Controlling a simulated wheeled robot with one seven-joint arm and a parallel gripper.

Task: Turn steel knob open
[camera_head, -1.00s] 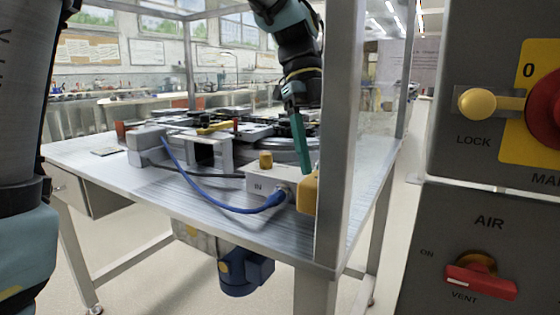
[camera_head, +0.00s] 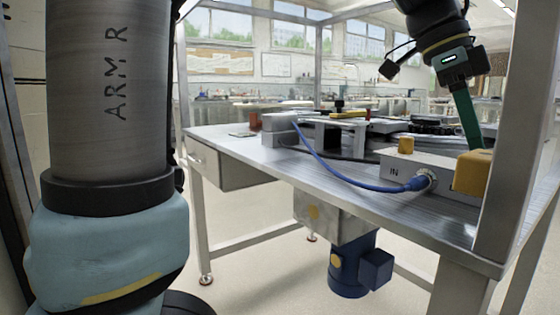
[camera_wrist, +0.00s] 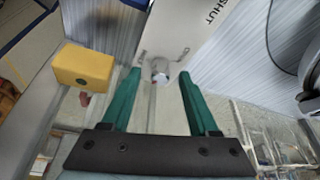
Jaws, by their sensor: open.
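In the wrist view a small steel knob (camera_wrist: 162,73) sits on a pale box face (camera_wrist: 190,30), with the letters "SHUT" printed to its upper right. My gripper (camera_wrist: 158,76) is open, its two green fingers apart on either side of the knob in the picture. I cannot tell whether they touch it or are still short of it; nothing is held. In the head view my gripper (camera_head: 475,135) points down at the right, behind the pale box (camera_head: 385,173) marked "IN". The steel knob is not visible there.
A yellow block (camera_head: 472,172) stands at the box's right end and also shows left of the fingers in the wrist view (camera_wrist: 84,67). A blue cable (camera_head: 340,180) plugs into the box. A frame post (camera_head: 515,130) rises at the right.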

